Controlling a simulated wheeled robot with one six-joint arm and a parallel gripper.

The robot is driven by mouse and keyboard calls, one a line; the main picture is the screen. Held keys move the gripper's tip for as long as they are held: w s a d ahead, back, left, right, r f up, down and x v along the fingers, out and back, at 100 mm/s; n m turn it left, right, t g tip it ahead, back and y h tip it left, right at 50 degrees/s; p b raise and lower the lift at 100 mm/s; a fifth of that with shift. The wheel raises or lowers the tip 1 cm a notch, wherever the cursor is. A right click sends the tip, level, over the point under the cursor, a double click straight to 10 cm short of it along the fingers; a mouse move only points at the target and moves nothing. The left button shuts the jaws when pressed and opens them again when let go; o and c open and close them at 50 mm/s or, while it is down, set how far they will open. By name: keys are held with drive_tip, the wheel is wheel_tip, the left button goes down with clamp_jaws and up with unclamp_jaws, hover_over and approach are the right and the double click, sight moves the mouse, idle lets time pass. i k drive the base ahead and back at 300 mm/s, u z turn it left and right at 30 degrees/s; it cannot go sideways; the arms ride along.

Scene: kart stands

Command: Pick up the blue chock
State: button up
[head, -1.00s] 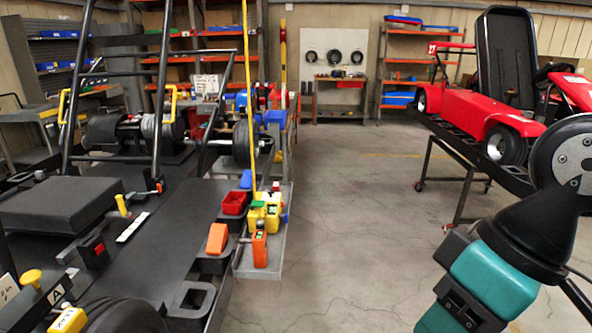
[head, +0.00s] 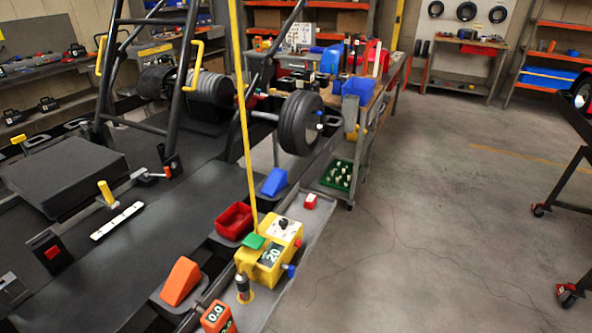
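The blue chock (head: 276,182) is a small wedge in the head view, a little left of the middle. It rests on a dark pad on the grey ledge along the right side of the black kart stand (head: 165,245). The yellow upright pole rises just to its left, and a red bin (head: 234,221) lies in front of it on the left. Nothing seems to cover it from this view. My gripper is not in view.
On the same ledge are an orange chock (head: 180,281), a yellow control box (head: 269,251), a small red block (head: 310,201) and an orange meter (head: 218,318). A black wheel (head: 300,123) overhangs behind the chock. A cart (head: 345,160) stands beyond. Open floor (head: 430,240) lies to the right.

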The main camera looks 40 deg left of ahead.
sight(278, 179)
drive_tip(key=u, duration=0.25)
drive_tip(key=i, duration=0.8)
drive_tip(key=u, duration=1.4)
drive_tip(key=i, duration=0.7)
drive_tip(key=u, duration=0.7)
